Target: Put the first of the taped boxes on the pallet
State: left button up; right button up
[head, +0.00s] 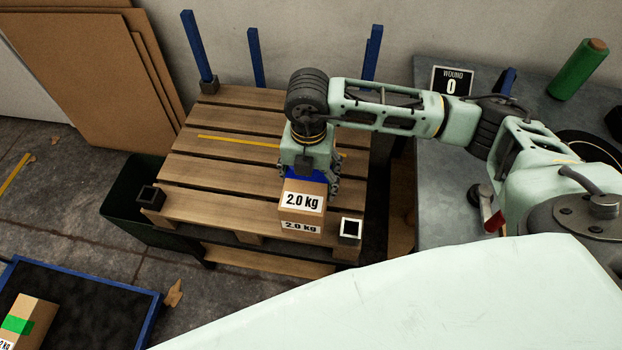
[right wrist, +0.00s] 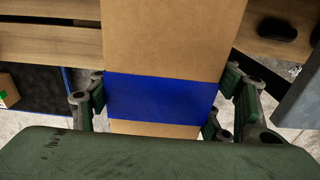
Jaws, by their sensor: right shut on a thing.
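A cardboard box (head: 302,207) with blue tape and "2.0 kg" labels is at the front right part of the wooden pallet (head: 225,145). My right gripper (head: 309,180) is above it, pointing down, and shut on it. In the right wrist view the box (right wrist: 175,38) fills the middle, with its blue tape band between the fingers. I cannot tell whether the box's underside touches the pallet slats. Another box (head: 30,318) with green tape lies in the blue-edged tray (head: 150,318) at the lower left. My left gripper is not in view.
Blue posts (head: 200,50) stand at the pallet's back, and black square sockets (head: 350,229) sit at its front corners. A grey table (head: 440,200) on the right holds a green roll (head: 578,68) and a "WOUND 0" sign (head: 452,81). The pallet's left part is clear apart from a yellow line.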

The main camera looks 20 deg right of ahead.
jog(key=shift+w+a+f+p, duration=0.1)
jog(key=shift+w+a+f, duration=0.3)
jog(key=shift+w+f, duration=1)
jog(key=shift+w+a+f+p, duration=0.1)
jog(key=shift+w+a+f, duration=0.3)
jog(key=shift+w+f, duration=1)
jog(key=shift+w+a+f+p, duration=0.1)
jog(key=shift+w+a+f, duration=0.3)
jog(key=shift+w+f, duration=1)
jog(key=shift+s, duration=0.1)
jog(key=o, duration=1.6)
jog(key=shift+s+d+f, duration=0.1)
jog(key=shift+s+f, duration=0.1)
jog(key=shift+f, duration=0.1)
jog(key=o, duration=0.5)
jog(key=shift+r, duration=0.1)
jog(key=shift+c, duration=0.2)
notch_tip(320, 180, up, 12)
jog(key=shift+b, duration=0.45)
